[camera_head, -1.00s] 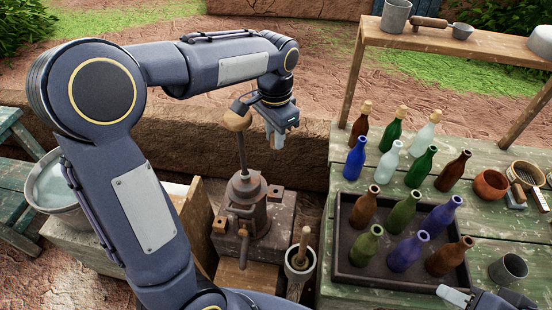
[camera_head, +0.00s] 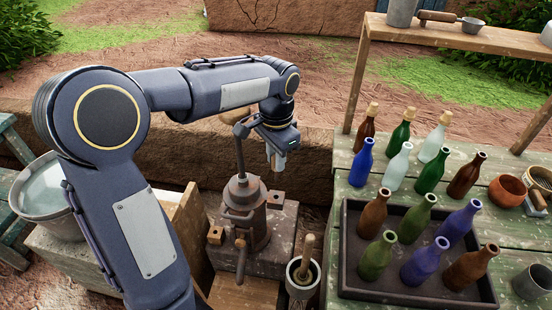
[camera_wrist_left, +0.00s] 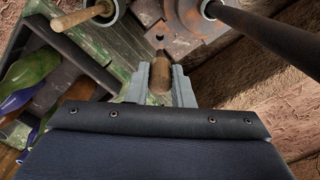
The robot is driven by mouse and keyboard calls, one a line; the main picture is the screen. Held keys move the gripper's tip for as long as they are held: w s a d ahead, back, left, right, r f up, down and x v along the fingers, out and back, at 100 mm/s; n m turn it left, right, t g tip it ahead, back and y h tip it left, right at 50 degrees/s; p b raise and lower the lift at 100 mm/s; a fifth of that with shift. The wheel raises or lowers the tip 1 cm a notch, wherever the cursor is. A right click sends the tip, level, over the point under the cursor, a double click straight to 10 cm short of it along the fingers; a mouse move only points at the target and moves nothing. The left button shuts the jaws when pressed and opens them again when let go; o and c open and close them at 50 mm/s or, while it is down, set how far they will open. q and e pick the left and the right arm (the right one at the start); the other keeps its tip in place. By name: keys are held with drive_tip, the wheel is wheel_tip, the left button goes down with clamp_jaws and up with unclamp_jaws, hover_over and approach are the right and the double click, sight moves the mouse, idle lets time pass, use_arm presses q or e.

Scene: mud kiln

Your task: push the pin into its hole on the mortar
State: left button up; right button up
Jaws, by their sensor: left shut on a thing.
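My left gripper (camera_head: 276,163) hangs in the air at the back right of the rusty mortar (camera_head: 243,205), fingers pointing down. In the left wrist view my left gripper (camera_wrist_left: 160,90) is shut on a short brown cylindrical pin (camera_wrist_left: 160,75). A dark hole (camera_wrist_left: 160,38) shows in the rusty base plate just beyond the pin's far end. The pin looks apart from the plate, but I cannot tell the exact gap. The mortar's upright lever (camera_head: 240,155) stands just left of the gripper. My right gripper is out of view.
A cup with a wooden pestle (camera_head: 305,258) stands right of the mortar. A dark tray (camera_head: 350,255) of several bottles lies on the green table, with more bottles behind. A bucket (camera_head: 45,205) stands at left. A low earth wall (camera_head: 190,155) runs behind.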

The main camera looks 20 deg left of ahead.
sight(276, 174)
use_arm(q)
drive_tip(key=shift+r, duration=0.1)
drive_tip(key=shift+f+b, duration=1.9)
drive_tip(key=shift+f, duration=1.1)
drive_tip(key=shift+p, duration=0.5)
drive_tip(key=shift+f+b, duration=2)
drive_tip(key=shift+f, duration=0.8)
drive_tip(key=o, duration=0.9)
drive_tip(key=shift+o, duration=0.2)
wheel_tip(276, 174, up, 8)
drive_tip(key=shift+f+p, duration=0.1)
drive_tip(key=shift+p, duration=0.2)
